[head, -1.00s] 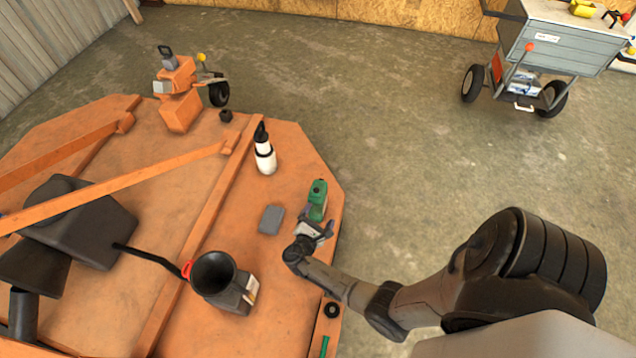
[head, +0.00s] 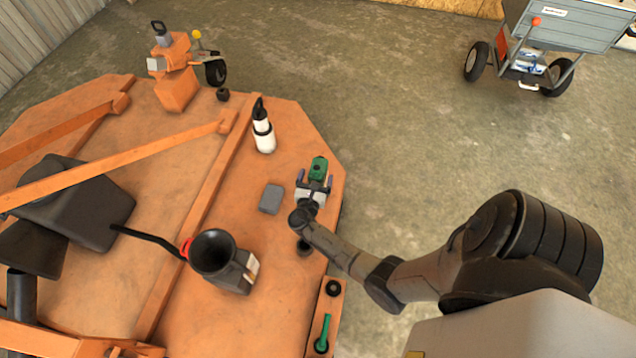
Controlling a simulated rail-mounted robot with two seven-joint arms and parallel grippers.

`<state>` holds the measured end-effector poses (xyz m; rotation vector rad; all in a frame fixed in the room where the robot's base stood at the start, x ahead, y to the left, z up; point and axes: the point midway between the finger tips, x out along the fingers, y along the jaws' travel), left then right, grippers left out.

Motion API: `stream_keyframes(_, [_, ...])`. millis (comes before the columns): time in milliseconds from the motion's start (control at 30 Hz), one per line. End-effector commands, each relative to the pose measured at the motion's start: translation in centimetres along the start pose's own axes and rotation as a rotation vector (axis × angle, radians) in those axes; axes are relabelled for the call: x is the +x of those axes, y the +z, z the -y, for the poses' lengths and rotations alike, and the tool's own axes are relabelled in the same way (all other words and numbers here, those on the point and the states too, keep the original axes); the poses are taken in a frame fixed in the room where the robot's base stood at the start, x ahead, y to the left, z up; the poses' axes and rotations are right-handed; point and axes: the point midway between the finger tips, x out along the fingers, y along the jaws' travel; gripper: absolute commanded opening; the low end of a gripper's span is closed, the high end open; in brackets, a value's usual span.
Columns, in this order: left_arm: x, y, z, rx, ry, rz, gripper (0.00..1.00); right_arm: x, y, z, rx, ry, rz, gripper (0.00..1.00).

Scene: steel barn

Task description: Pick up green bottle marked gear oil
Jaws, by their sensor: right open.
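The green bottle (head: 318,167) stands near the right edge of the orange deck. Only its upper part shows, and I cannot read its marking. My right gripper (head: 314,183) is open at the near side of the bottle, with one finger to its left and one to its right. The gripper hides the bottle's lower part, and I cannot tell whether the fingers touch it. My left gripper is not in the head view.
The orange deck (head: 190,165) holds a white bottle with a black top (head: 263,130), a grey block (head: 271,199) and a black funnel on a container (head: 213,252). A grey cart (head: 570,25) stands on open floor at the upper right.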

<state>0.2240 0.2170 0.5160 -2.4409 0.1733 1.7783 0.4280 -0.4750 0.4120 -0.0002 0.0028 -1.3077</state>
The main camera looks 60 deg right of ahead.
Motion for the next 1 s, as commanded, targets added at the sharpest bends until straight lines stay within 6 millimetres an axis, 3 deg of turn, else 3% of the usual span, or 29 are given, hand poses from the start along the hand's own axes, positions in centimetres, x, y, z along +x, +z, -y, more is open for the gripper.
stream_keyframes(133, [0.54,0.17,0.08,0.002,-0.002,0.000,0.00,1.12,0.01,-0.06,0.002,0.000,0.001,0.89])
stream_keyframes(400, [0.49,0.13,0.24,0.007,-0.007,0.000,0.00,1.28,0.12,-0.05,0.002,0.000,0.000,0.89])
stream_keyframes(1000, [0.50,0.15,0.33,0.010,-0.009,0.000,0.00,1.26,0.09,-0.04,0.002,0.000,0.000,0.33])
